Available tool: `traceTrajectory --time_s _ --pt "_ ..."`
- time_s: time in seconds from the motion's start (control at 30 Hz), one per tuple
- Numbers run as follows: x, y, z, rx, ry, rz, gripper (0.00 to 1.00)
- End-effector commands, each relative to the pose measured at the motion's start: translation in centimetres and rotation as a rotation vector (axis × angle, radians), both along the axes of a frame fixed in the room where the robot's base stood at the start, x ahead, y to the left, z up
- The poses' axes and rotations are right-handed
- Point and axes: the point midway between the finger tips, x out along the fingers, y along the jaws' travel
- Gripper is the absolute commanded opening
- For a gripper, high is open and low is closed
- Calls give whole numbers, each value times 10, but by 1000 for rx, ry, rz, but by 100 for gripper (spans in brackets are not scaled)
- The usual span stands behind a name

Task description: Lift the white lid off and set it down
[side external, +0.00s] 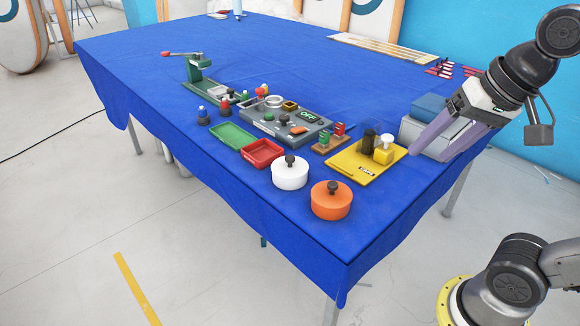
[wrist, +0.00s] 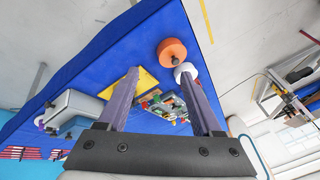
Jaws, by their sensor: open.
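The white lid (side external: 289,174) is the round white top with a dark knob, near the front edge of the blue table. It looks seated, and what is under it cannot be told apart. It also shows in the wrist view (wrist: 186,71), partly behind a finger. An orange round pot (side external: 331,202) with a dark knob stands beside it, and it shows in the wrist view (wrist: 171,51). My gripper (side external: 428,150) is open and empty, with purple fingers, above the table's right side and well apart from the lid. Its fingers also show in the wrist view (wrist: 160,78).
A red tray (side external: 262,153) and a green tray (side external: 232,136) lie left of the lid. A yellow board (side external: 365,172) with a jar and block is to the right. Grey and blue boxes (side external: 425,140) stand near my gripper. The table's far middle (side external: 270,60) is clear.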

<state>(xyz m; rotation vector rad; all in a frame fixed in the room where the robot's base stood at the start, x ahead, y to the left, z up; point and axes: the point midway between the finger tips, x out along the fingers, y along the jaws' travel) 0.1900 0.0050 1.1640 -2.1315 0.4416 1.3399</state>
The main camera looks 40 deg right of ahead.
Motion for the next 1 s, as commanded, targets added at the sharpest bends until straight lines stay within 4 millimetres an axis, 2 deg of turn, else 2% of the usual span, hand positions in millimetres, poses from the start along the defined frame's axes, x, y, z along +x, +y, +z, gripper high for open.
traceTrajectory --time_s 0.03,0.2,0.33,0.47,0.67,0.8,0.9,1.0 --pt "15 1 16 43 16 -79 66" --pt "67 3 58 190 85 -364 66" --pt "114 4 78 276 146 -561 66" --pt "162 4 84 338 206 -731 66" --pt "236 1 70 390 294 -934 66" --pt "283 -3 41 394 353 -1012 66" --pt "310 -6 16 383 386 -1024 66" --pt "326 -9 -9 369 418 -1034 66"
